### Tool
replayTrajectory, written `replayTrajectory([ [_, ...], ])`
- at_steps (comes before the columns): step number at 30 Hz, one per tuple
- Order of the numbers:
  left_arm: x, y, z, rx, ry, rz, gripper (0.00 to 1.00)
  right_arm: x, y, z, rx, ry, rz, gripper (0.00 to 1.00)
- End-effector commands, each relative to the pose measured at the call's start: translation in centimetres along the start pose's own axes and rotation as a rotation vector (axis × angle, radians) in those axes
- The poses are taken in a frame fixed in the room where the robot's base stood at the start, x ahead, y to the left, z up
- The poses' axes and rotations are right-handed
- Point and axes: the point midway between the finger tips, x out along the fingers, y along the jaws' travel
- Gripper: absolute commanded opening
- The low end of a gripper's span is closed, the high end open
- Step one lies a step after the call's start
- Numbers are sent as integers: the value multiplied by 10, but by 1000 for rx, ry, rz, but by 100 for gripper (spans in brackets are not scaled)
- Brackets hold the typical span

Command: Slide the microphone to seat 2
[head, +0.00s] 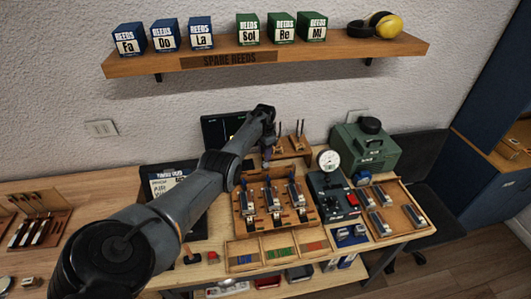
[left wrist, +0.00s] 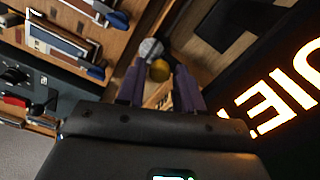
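A wooden rack (head: 250,232) on the workbench holds three reed units side by side. I cannot read any seat numbers. My right gripper is not in view.
A dark screen (head: 213,130) stands close behind the gripper, its lit lettering (left wrist: 285,100) large in the wrist view. A gauge device (head: 333,195) and a tray of reed units (head: 407,222) are to the right. A shelf (head: 150,66) with boxes hangs above.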

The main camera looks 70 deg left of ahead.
Motion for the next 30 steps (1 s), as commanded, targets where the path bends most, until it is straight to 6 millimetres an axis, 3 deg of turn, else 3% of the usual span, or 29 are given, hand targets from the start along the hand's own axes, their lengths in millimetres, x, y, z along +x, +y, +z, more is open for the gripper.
replayTrajectory([
  [11,-7,0,0,0,0,0,36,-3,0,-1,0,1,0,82],
  [21,-58,0,0,0,3,-2,36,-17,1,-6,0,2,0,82],
  [30,-97,0,0,0,1,-1,36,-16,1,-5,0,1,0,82],
])
